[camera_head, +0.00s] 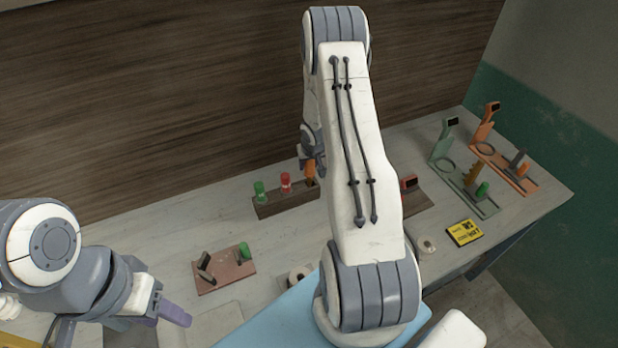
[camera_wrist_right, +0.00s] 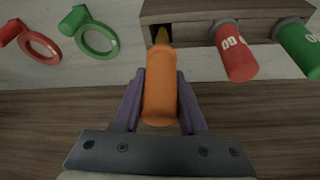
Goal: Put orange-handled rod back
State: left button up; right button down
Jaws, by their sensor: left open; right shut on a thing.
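My right gripper (camera_head: 312,160) is shut on the orange-handled rod (camera_wrist_right: 160,85), seen in the right wrist view between the purple fingers. The rod's narrow brass-coloured tip points at the wooden rack (camera_wrist_right: 195,14), by a dark square hole (camera_wrist_right: 159,33); I cannot tell whether it is inside. In the head view the orange handle (camera_head: 309,171) is at the right of the dark rack (camera_head: 283,205), partly hidden by my arm. A red-handled rod (camera_head: 285,181) and a green-handled rod (camera_head: 260,191) stand in the rack. My left gripper (camera_head: 168,312) is open at lower left, away from the rack.
A brown board (camera_head: 222,277) with a green-handled piece lies in front of the rack. Green (camera_head: 478,205) and orange (camera_head: 512,178) stands and a yellow box (camera_head: 464,233) are at right. Red (camera_wrist_right: 38,46) and green (camera_wrist_right: 97,38) rings show in the wrist view. My right arm hides the table's middle.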

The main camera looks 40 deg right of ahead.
aim_at(310, 173)
notch_tip(310, 173, down, 4)
jog(key=shift+r+b, duration=0.25)
jog(key=shift+b, duration=0.25)
jog(key=shift+d, duration=0.1)
jog(key=shift+s+f, duration=0.1)
jog(key=shift+f+b, duration=0.3)
jog(key=shift+c, duration=2.3)
grip_release()
